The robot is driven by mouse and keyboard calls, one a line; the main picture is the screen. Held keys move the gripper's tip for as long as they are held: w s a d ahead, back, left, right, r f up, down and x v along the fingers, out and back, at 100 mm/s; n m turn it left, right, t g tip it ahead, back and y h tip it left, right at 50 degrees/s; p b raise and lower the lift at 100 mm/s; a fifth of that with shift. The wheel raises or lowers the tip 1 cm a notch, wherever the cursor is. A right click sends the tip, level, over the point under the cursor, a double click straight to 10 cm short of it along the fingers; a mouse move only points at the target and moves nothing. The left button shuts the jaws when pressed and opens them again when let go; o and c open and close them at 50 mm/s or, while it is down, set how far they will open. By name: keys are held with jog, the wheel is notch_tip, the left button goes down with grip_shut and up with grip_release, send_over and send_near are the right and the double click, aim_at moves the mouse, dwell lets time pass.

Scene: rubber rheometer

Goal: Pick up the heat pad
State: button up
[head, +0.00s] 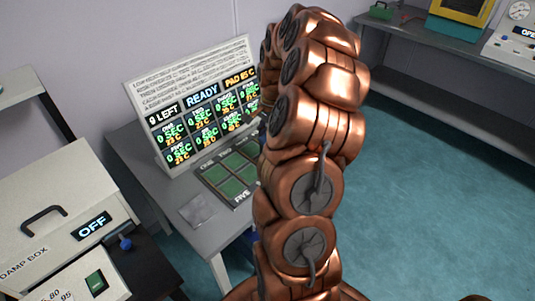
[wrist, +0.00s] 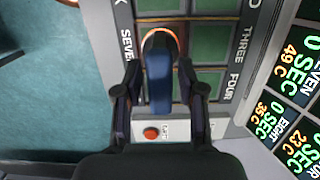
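The heat pad (wrist: 158,88) shows in the wrist view as a dark blue handle with a round, orange-glowing rim at its far end. The rim lies over the board of green squares (wrist: 210,42), near the SEVEN label. My gripper (wrist: 160,82) is open, with one finger on each side of the blue handle and a small gap at each side. I cannot tell the height of the fingers over the handle. In the head view my copper arm hides the gripper and the pad.
A display panel (head: 203,95) reading "9 LEFT", "READY" and "PAD 85 C" stands behind the board (head: 243,200). A small box with a red button (wrist: 151,133) lies below the handle in the wrist view. The damp box (head: 60,215) reads OFF. Open floor (head: 425,190) lies right.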

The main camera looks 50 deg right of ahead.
grip_shut()
dwell(0.7)
